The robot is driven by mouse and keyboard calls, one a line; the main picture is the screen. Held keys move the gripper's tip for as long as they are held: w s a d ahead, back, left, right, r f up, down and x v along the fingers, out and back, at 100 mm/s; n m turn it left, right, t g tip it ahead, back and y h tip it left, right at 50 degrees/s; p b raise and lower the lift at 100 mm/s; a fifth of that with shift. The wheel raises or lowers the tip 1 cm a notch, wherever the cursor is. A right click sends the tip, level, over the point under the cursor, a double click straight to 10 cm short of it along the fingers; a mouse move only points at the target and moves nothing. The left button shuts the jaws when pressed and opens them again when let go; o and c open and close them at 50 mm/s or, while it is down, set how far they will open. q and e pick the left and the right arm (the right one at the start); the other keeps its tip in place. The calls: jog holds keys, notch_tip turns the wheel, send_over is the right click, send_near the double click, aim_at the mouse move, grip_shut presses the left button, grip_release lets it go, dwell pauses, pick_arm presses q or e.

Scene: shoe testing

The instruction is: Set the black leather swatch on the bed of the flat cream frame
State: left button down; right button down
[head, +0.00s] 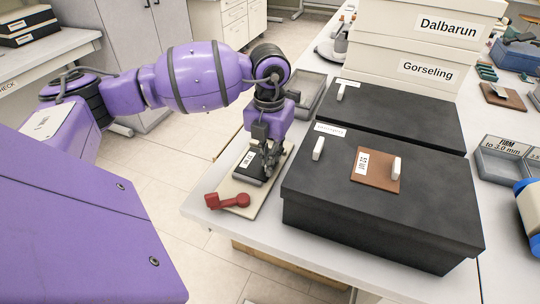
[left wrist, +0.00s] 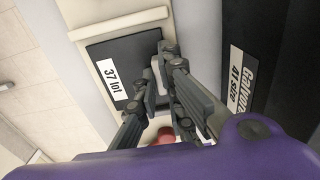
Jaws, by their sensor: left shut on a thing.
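The black leather swatch (head: 246,174) has a white label, which reads "37 lot" in the left wrist view (left wrist: 128,52). It lies flat over the bed of the flat cream frame (head: 226,188), seen also in the left wrist view (left wrist: 120,22). I cannot tell whether it touches the bed. My left gripper (head: 268,168) points down over the swatch and is shut on its white knob, mostly hidden between the fingers (left wrist: 160,82). A red handle (head: 228,201) sits at the frame's front end. My right gripper is not in view.
A large black box (head: 385,225) stands close right of the frame, with a brown swatch (head: 370,180) on its lid. Another black box (head: 400,112) and cream boxes (head: 395,70) stand behind. A grey tray (head: 309,95) lies behind the frame. The table's left edge is near.

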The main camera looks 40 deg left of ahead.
pick_arm(q)
jog(key=c, duration=1.8)
grip_release()
jog(key=shift+f, duration=0.1)
notch_tip(320, 180, up, 12)
